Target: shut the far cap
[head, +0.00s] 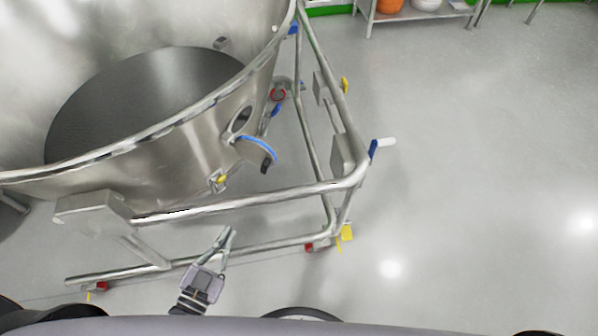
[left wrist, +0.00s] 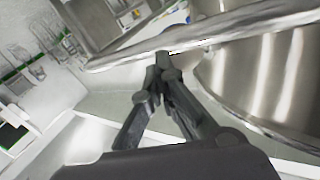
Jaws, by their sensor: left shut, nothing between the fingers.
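A large open steel vessel (head: 180,165) stands on a tubular frame in the head view. An open round port (head: 240,120) is in its side wall, with a blue-edged curved part (head: 257,146) beside it. I cannot tell for certain which of these is the far cap. My left gripper (head: 228,233) is shut and empty, below and in front of the near frame rail and apart from both fittings. Its closed fingertips (left wrist: 163,62) show in the left wrist view. My right gripper is not in view.
The near frame rail (head: 240,203) lies between my left gripper and the vessel wall. A blue and white lever (head: 380,146) sticks out at the frame's right corner. Yellow and red castors (head: 345,233) stand below. The floor (head: 470,180) at the right is clear.

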